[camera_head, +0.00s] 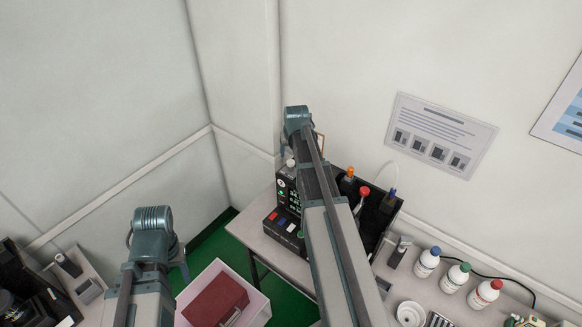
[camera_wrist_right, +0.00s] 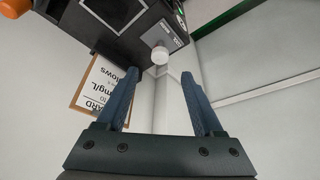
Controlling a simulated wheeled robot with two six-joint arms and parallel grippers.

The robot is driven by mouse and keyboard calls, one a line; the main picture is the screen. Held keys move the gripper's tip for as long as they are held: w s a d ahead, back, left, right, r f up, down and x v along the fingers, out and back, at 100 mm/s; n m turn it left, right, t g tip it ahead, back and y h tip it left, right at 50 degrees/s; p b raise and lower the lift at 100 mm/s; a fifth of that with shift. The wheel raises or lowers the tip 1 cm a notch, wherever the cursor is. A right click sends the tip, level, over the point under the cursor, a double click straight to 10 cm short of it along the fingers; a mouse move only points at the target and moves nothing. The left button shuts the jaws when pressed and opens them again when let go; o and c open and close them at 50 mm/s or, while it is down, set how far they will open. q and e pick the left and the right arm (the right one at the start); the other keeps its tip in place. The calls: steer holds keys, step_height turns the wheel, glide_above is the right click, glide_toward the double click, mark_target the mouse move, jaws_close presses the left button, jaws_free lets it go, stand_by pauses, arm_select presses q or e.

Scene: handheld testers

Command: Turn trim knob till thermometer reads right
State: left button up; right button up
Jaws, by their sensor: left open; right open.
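A black tester (camera_head: 283,190) with a small lit display stands on the bench, partly hidden behind my right arm. A white round knob (camera_wrist_right: 159,55) sticks out of its black housing in the right wrist view; it also shows in the head view (camera_head: 290,163). My right gripper (camera_wrist_right: 160,78) is open and empty, its fingers pointing towards the knob, which appears between and beyond the fingertips. No contact shows. My left gripper (camera_head: 183,268) is at the lower left, away from the tester, mostly hidden by its wrist; it is open. I cannot make out a thermometer or its reading.
A framed sign (camera_wrist_right: 92,85) hangs behind the right gripper's left finger. A black rack (camera_head: 385,212) with orange, red and blue-topped items stands right of my right arm. Several capped bottles (camera_head: 455,277) stand further right. A pink bin (camera_head: 250,308) is below, left of the bench.

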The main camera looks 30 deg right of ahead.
mark_target(291, 162)
steer(key=b+x, duration=0.6)
steer(key=x, duration=0.1)
steer(key=shift+w+f, duration=0.1)
steer(key=shift+f, duration=0.15)
jaws_close()
